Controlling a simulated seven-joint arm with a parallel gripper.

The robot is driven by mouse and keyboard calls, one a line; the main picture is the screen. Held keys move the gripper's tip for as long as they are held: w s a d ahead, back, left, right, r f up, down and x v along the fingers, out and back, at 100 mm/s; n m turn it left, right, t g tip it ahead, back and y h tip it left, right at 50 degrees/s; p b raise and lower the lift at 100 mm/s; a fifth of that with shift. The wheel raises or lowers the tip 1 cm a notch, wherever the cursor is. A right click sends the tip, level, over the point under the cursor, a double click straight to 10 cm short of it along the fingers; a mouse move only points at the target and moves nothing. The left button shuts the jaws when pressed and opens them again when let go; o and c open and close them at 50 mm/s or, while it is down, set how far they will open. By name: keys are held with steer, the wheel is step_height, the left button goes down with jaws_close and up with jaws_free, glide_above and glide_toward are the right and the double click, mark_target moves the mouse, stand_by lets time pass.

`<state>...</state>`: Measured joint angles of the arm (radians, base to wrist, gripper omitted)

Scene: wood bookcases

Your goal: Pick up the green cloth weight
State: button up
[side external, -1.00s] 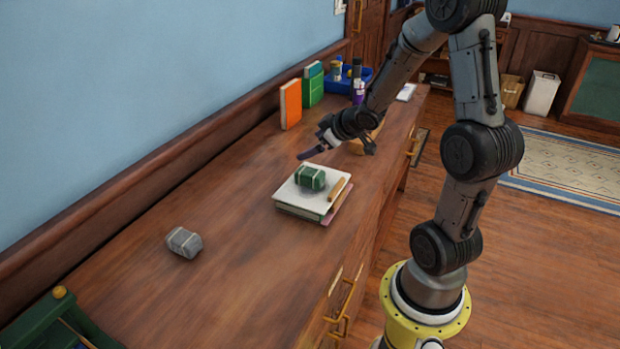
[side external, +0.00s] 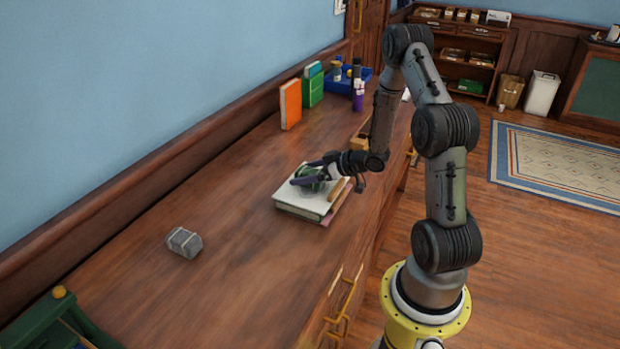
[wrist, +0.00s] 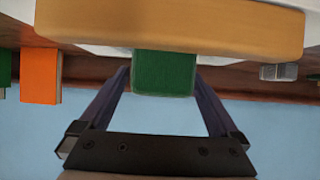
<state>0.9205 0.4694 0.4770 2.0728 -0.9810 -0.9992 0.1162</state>
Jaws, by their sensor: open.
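The green cloth weight (side external: 309,174) lies on top of a small stack of books (side external: 300,208) on the wooden counter. My gripper (side external: 305,173) is at the weight, with its fingers reaching along its sides and partly hiding it. In the wrist view, the green weight (wrist: 165,73) sits between the two spread fingers of my gripper (wrist: 165,80). There is a gap on each side of it, and the jaws are open.
A tan bar (side external: 339,189) lies on the stack beside the weight and looms large in the wrist view (wrist: 170,24). A grey weight (side external: 184,242) lies at left on the counter. Orange (side external: 291,104) and green books (side external: 313,86) and a blue bin (side external: 345,80) stand behind.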

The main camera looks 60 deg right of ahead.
steer(key=shift+x, duration=0.9)
jaws_close()
steer(key=shift+r, duration=0.1)
